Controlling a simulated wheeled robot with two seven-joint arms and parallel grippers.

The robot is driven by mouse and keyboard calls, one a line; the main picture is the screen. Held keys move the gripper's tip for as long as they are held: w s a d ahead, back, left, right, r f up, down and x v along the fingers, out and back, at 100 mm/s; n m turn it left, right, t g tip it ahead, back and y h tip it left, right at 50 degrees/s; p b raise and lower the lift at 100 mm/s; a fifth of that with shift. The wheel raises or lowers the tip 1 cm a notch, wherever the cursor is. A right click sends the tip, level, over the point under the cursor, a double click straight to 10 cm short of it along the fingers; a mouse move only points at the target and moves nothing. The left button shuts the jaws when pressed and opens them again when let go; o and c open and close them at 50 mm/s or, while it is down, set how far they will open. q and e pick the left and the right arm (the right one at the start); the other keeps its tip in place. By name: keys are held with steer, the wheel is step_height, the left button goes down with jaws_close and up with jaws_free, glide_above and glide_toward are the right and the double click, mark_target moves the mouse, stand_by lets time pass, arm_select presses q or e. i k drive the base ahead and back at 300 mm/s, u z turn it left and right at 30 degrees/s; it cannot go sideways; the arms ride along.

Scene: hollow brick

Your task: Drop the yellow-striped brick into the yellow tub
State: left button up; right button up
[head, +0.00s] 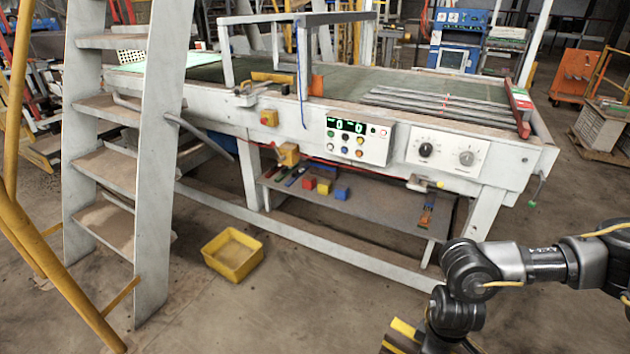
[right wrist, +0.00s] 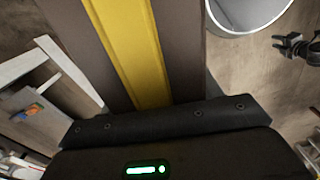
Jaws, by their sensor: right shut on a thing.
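The yellow-striped brick (right wrist: 130,45) is dark brown with a broad yellow band and fills the upper middle of the right wrist view. My right gripper (right wrist: 165,108) is shut on it. In the head view, parts of the brick's yellow stripe (head: 406,329) show beside the right arm at the bottom edge; the rest is cut off or hidden. The yellow tub (head: 211,247) stands on the floor left of centre, well to the left of the held brick. It looks empty. A small dark gripper, seemingly my left (right wrist: 291,46), shows at the right wrist view's edge, its fingers apart.
A long white machine table (head: 500,166) stands behind the tub, with a low shelf (head: 385,212) holding small coloured blocks (head: 324,187). A white step ladder (head: 155,170) and yellow rails (head: 60,270) stand left of the tub. The floor between tub and right arm is clear.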

mark_target(242, 257)
steer(key=z, duration=0.05)
steer(key=i, duration=1.5)
steer(key=u, duration=0.8)
steer(key=i, duration=1)
steer(key=u, duration=0.85)
